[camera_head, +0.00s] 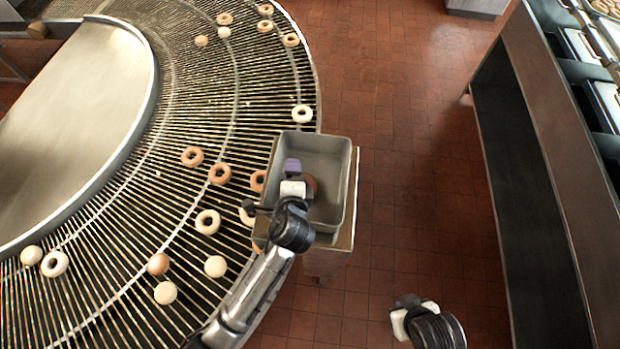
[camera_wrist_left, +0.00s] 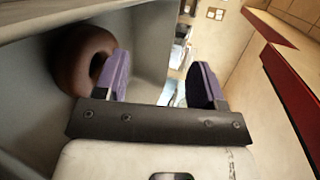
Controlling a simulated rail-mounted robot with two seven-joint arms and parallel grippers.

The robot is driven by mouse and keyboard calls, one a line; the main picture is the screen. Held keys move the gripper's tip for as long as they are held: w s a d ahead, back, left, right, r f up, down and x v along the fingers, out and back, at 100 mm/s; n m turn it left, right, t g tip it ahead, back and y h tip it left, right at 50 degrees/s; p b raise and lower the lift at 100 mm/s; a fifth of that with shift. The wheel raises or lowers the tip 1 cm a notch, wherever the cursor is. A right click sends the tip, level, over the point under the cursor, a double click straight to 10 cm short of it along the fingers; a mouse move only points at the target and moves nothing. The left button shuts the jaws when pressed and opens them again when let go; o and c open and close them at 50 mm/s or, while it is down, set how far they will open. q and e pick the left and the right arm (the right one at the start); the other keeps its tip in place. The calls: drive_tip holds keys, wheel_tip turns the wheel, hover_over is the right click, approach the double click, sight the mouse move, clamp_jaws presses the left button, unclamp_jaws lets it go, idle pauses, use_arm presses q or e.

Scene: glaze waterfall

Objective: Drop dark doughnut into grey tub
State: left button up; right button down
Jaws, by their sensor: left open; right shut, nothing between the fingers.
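The grey tub (camera_head: 335,150) stands on a small stand beside the curved conveyor in the head view. A dark brown doughnut (camera_wrist_left: 85,58) lies inside the tub, against its wall, in the left wrist view; in the head view a sliver of it (camera_head: 311,184) shows beside my gripper. My left gripper (camera_head: 292,166) is over the tub, its purple fingers (camera_wrist_left: 160,78) open with nothing between them. The doughnut is beside the left finger, outside the jaws. My right gripper (camera_head: 405,303) is shut and empty above the floor, away from the tub.
The slatted conveyor (camera_head: 240,100) carries several doughnuts and round buns, such as a pale ring (camera_head: 208,221) and a brown ring (camera_head: 220,174). A dark shelf unit (camera_head: 530,180) stands at the right. Open tiled floor (camera_head: 420,150) lies between it and the tub.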

use_arm(q)
drive_tip(key=b+v, duration=0.1)
drive_tip(key=v, duration=1.2)
drive_tip(key=shift+s, duration=0.35)
drive_tip(key=s+a+f+n+g+p, duration=0.2)
drive_tip(key=s+a+n+g+p, duration=0.8)
drive_tip(key=s+a+n, duration=0.7)
drive_tip(key=shift+s+a+f+n+g+p, duration=0.3)
drive_tip(key=shift+s+a+p, duration=0.35)
drive_tip(key=shift+a, duration=0.4)
